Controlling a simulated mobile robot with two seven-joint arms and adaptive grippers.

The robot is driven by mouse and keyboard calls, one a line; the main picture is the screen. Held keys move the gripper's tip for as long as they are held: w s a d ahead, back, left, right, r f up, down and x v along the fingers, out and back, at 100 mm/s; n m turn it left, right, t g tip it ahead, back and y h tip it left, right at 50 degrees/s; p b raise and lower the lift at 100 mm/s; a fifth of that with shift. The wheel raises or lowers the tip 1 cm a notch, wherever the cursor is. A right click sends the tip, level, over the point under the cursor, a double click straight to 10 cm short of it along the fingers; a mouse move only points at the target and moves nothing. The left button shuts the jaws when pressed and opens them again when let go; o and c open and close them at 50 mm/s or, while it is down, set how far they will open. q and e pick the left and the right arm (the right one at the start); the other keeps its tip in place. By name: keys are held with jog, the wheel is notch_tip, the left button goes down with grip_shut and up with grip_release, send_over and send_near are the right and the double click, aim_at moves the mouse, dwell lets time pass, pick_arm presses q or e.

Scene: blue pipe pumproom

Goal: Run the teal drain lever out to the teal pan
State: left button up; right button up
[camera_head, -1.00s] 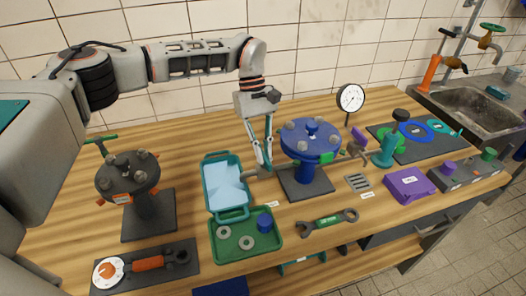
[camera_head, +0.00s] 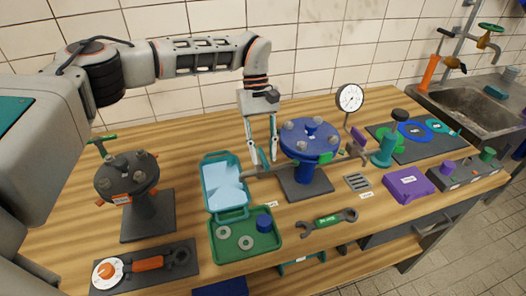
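The teal pan (camera_head: 205,189) lies on the bench left of the blue flanged vessel, with a pale blue inside and handles at both ends. A grey drain pipe (camera_head: 258,173) runs from the vessel (camera_head: 310,142) to the pan's right edge. My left gripper (camera_head: 264,163) points down just above this pipe, with its fingers apart. A small teal piece, probably the drain lever (camera_head: 264,155), shows between the fingers; I cannot tell whether they touch it. My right gripper is not in view.
A green tray (camera_head: 232,257) with washers and a blue cap sits in front of the pan. A dark flanged stand (camera_head: 150,215) is at left. A wrench (camera_head: 329,221) lies in front of the vessel, and a gauge (camera_head: 349,98) stands behind it.

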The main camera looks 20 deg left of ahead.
pick_arm(q)
jog(key=shift+f, duration=0.1)
jog(key=v, duration=1.2)
dwell(0.4)
